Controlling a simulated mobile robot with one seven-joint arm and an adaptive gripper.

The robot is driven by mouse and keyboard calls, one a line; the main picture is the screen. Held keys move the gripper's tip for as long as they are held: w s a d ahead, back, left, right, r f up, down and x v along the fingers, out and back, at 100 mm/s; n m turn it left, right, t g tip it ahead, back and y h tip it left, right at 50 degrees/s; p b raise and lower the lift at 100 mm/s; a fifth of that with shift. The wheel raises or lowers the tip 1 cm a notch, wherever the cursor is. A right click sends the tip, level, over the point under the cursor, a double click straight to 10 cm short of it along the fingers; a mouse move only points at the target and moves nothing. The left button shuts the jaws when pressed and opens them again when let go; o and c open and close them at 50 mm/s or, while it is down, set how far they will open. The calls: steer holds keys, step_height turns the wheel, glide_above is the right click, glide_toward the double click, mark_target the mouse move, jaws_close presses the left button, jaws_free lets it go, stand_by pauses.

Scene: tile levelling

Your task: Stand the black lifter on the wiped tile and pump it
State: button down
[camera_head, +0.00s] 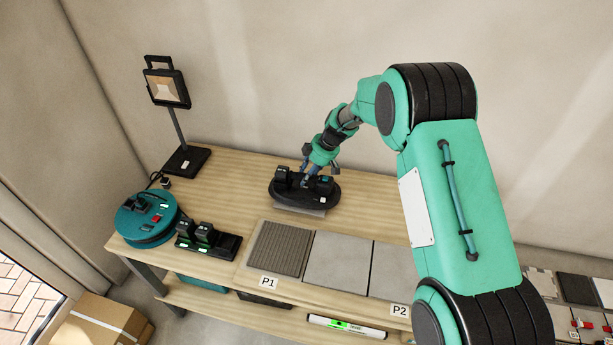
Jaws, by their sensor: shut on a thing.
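The black lifter (291,197) is an oval black body with dark blocks on top, at the back middle of the bench. My gripper (309,172) comes down onto it from above and is shut on its top part; the fingertips are partly hidden. A thin pale edge shows under the lifter's front, and I cannot tell whether the lifter rests or hangs slightly above the bench. In front lie a ribbed grey tile (279,248) by the P1 label, a smooth grey tile (337,262) in the middle, and another smooth tile (393,271) by P2. Which one is wiped cannot be told.
A teal cable reel (146,218) and a black charger with batteries (208,239) stand on the bench's left. A work lamp (184,160) stands behind them. My arm hides the bench's right part. Bare wood (245,185) lies around the lifter.

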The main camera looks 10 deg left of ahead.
steer(key=shift+r, duration=0.1)
steer(key=c, duration=1.3)
jaws_free()
steer(key=shift+s+f, duration=0.1)
steer(key=shift+f, duration=0.1)
steer(key=shift+v, duration=6.15)
steer(key=shift+a+r, duration=0.1)
steer(key=shift+a, duration=0.05)
